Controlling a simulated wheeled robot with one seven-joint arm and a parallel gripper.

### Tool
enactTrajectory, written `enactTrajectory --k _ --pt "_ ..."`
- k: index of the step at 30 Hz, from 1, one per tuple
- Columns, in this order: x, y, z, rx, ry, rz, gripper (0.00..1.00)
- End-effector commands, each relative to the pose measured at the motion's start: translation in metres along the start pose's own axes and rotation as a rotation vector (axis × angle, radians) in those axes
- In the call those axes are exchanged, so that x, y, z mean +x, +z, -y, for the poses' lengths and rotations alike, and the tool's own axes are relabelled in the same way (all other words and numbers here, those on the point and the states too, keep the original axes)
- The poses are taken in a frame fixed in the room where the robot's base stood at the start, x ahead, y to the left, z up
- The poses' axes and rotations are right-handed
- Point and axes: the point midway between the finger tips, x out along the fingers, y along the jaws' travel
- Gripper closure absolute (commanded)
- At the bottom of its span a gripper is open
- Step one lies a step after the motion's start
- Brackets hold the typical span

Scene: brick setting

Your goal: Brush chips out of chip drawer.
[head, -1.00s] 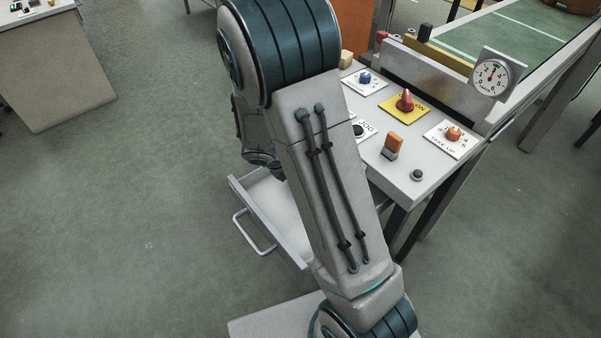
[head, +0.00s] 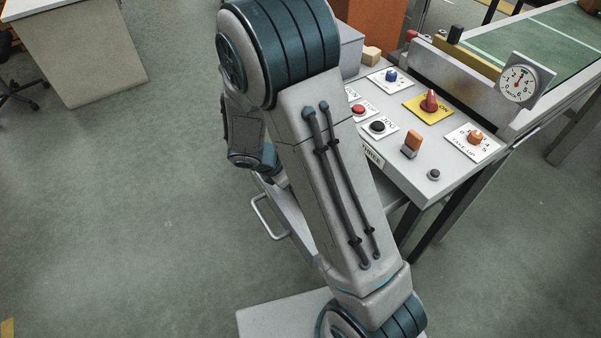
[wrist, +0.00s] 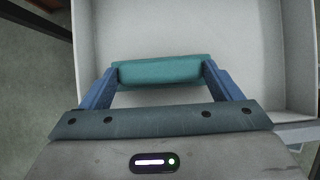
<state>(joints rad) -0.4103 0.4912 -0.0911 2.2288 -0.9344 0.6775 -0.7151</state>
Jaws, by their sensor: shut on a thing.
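My gripper (wrist: 160,74) is shut on a teal block-like thing, perhaps the brush (wrist: 160,70), held crosswise between its blue fingers in the wrist view. Any bristles below it are hidden. The pale grey drawer (wrist: 190,28) lies beneath and beyond it, with its walls at left and right. I cannot tell whether the brush touches the drawer floor. No chips can be made out on the visible floor. In the head view the drawer (head: 288,212) stands pulled out, mostly behind my arm, and my gripper is hidden.
The drawer's handle (head: 262,217) sticks out at its left end. The control panel (head: 400,175) with knobs, switches and a dial gauge (head: 518,83) stands to the right of the drawer. Open floor (head: 120,200) lies to the left. A desk (head: 85,55) stands far off at upper left.

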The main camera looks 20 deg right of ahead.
Motion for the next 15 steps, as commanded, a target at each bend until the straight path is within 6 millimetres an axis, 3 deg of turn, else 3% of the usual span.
enactTrajectory --k 6,9,15 --pt "-0.011 -0.01 -0.003 0.005 -0.005 0.0 0.33" --pt "-0.028 0.003 -0.003 0.011 -0.002 -0.002 0.33" --pt "-0.041 0.013 -0.002 0.01 -0.007 -0.001 0.33"
